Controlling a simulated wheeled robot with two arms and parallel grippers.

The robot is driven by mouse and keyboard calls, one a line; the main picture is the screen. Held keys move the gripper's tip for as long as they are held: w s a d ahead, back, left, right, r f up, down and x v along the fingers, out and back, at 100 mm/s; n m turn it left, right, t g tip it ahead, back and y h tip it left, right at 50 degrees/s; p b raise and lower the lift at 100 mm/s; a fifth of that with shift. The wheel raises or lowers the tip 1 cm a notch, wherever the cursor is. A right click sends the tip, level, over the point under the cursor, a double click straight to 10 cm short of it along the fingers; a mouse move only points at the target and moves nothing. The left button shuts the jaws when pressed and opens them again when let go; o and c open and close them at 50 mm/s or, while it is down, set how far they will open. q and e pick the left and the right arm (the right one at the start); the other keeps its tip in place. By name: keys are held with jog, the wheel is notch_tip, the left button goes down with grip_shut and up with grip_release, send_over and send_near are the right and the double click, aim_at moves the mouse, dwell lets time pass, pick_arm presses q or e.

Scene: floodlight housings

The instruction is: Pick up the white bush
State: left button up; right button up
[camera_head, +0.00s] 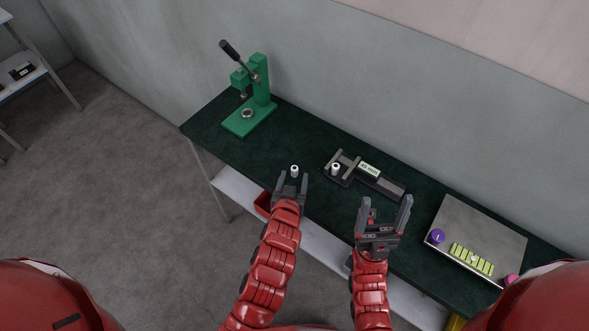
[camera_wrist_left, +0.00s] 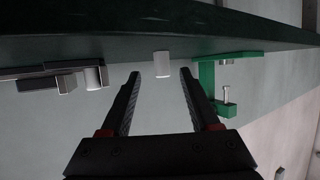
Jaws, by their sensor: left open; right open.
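A small white bush (camera_head: 294,170) with a dark hole in its top stands upright on the dark green table (camera_head: 310,210). In the left wrist view, which looks upside down, the bush (camera_wrist_left: 161,63) shows just past and between my left fingertips. My left gripper (camera_head: 293,178) is open and empty, right at the near side of the bush; I cannot tell whether it touches. A second white bush (camera_head: 335,168) sits at the left end of a black fixture (camera_head: 383,183). My right gripper (camera_head: 387,206) is open and empty over the table's front part.
A green lever press (camera_head: 262,90) stands at the back left of the table. A red bin (camera_head: 263,204) is partly hidden beside my left gripper. A grey panel (camera_head: 480,230) with a purple knob (camera_head: 437,236) and yellow-green blocks is at the right.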

aim_at(294, 172)
pick_arm(q)
jog(key=shift+w+p, duration=0.3)
jog(key=shift+w, duration=0.2)
jog(key=p+x, duration=0.1)
jog(key=x, duration=0.2)
jog(key=shift+a+f, duration=0.1)
jog(key=shift+w+f, duration=0.25)
grip_shut()
